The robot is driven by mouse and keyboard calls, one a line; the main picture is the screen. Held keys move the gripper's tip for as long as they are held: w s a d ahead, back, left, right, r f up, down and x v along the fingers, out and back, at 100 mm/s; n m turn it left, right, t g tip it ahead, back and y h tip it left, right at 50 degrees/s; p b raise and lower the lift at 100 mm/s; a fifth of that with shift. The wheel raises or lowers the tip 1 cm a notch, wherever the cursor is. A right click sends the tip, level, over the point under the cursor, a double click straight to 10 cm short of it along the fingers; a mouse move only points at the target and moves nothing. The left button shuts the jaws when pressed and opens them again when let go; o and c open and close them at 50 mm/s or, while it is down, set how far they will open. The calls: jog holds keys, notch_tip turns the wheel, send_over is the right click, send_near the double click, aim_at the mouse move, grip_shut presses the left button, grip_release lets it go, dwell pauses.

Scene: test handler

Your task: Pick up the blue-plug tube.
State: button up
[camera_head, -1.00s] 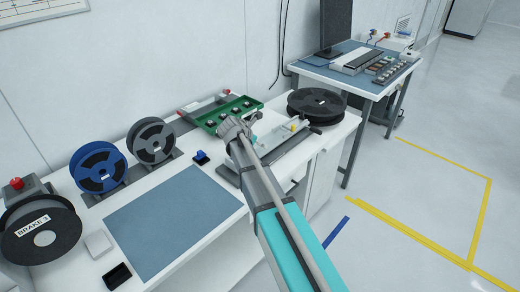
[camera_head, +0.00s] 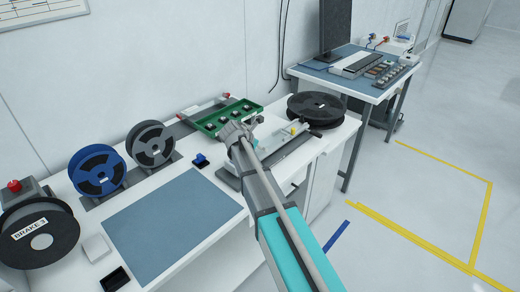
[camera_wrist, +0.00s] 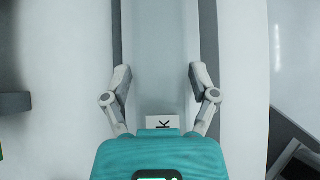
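I cannot make out a tube with a blue plug in either view. In the head view a small blue block (camera_head: 201,159) sits in a dark holder on the bench, and I cannot tell whether it is a plug. A pale bar with red ends (camera_head: 204,105) lies by the green tray. My gripper (camera_wrist: 160,76) is open and empty in the wrist view, its fingers apart above a long grey track (camera_wrist: 159,50). In the head view my arm hides the gripper's fingertips, which are over the handler at the bench's right part.
The green tray (camera_head: 207,122) with dark parts stands behind my wrist. A black reel (camera_head: 317,108) is at its right. A blue reel (camera_head: 97,170) and a grey reel (camera_head: 152,144) stand at left. The blue-grey mat (camera_head: 165,225) is clear. A second table (camera_head: 338,78) stands farther right.

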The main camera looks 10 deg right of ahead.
aim_at(264, 143)
jog(key=c, duration=0.6)
jog(key=shift+r, duration=0.2)
notch_tip(264, 143, up, 3)
jog(key=p, duration=0.3)
jog(key=s+r+p, duration=0.3)
jog(key=s, duration=0.1)
jog(key=s+r+p, duration=0.3)
jog(key=s, duration=0.2)
jog(key=s+r+p, duration=0.3)
jog(key=s+p, duration=0.1)
jog(key=s, duration=0.1)
jog(key=shift+r, duration=0.3)
